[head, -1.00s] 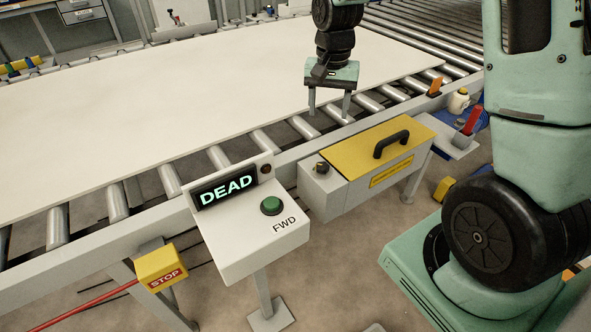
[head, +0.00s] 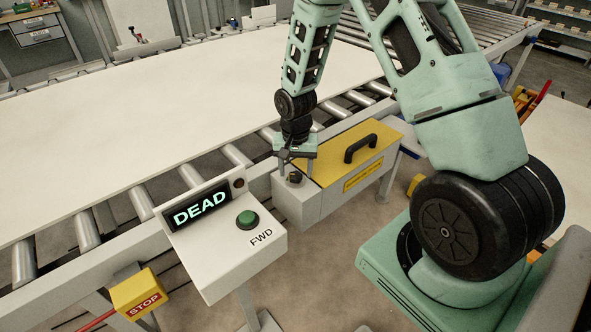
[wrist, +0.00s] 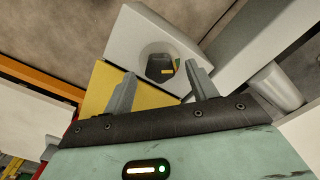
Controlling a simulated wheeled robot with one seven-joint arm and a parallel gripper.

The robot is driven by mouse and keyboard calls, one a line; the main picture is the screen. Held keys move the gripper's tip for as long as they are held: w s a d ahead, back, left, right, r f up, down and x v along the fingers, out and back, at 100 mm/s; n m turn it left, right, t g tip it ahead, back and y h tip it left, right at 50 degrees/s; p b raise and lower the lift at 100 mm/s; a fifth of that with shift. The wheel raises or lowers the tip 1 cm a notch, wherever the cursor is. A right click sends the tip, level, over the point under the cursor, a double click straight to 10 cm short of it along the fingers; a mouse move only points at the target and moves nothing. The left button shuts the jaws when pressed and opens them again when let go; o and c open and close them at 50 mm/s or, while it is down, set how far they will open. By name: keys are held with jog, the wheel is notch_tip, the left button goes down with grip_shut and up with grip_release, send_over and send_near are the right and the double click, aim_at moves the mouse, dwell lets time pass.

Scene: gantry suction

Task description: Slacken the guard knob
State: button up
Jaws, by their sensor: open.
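The guard knob (head: 295,178) is a small dark knob on top of the grey-white box (head: 298,207) at the left end of the yellow guard cover (head: 335,165). My gripper (head: 296,168) is open just above the knob, pointing down. In the wrist view its two fingers (wrist: 158,76) stand apart to either side of the knob's near edge. No finger clearly touches it. The cover is closed.
A black handle (head: 363,147) stands up from the cover. The control box (head: 222,240) with a lit DEAD display (head: 201,205) and green FWD button (head: 247,219) is at the front left. A yellow STOP box (head: 138,293) is below. A large white panel (head: 150,110) lies on the rollers.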

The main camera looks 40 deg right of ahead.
jog(key=shift+f, duration=0.45)
jog(key=c, duration=1)
jog(key=n, duration=0.3)
jog(key=shift+p, duration=0.3)
jog(key=shift+n, duration=2.1)
